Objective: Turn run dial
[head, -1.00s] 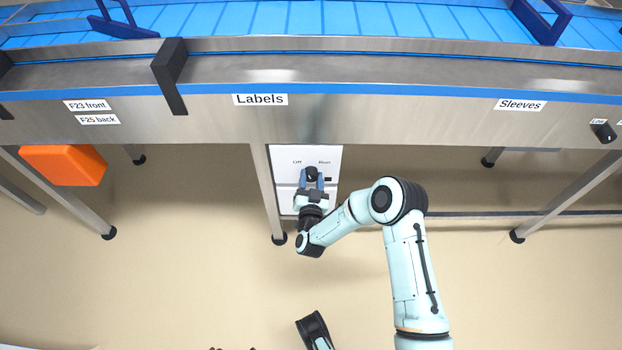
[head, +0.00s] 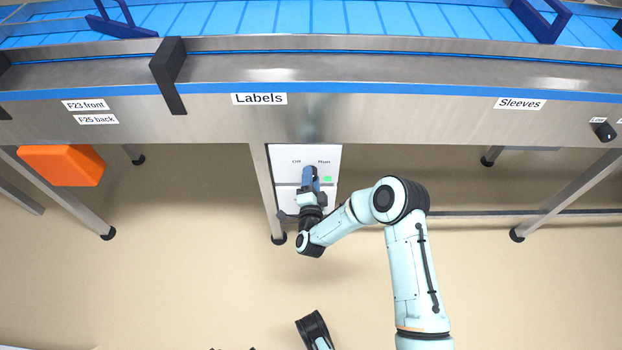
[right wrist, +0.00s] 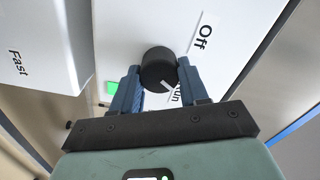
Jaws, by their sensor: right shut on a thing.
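The run dial (right wrist: 158,68) is a black round knob with a white pointer line, on a white panel (head: 327,152) marked Off and Run below the conveyor's edge. In the right wrist view its pointer is turned toward the partly hidden Run label. My right gripper (head: 311,176) is at the panel; in the right wrist view its blue fingers (right wrist: 155,88) are shut on the dial, one on each side. A small green light (head: 327,179) is lit on the panel. Part of my left arm may show at the bottom, but its gripper cannot be made out.
A steel conveyor frame (head: 400,120) with a blue belt (head: 300,17) runs across the top. A steel leg (head: 264,190) stands just left of the panel. An orange box (head: 62,165) is under the frame at left. The floor in front is clear.

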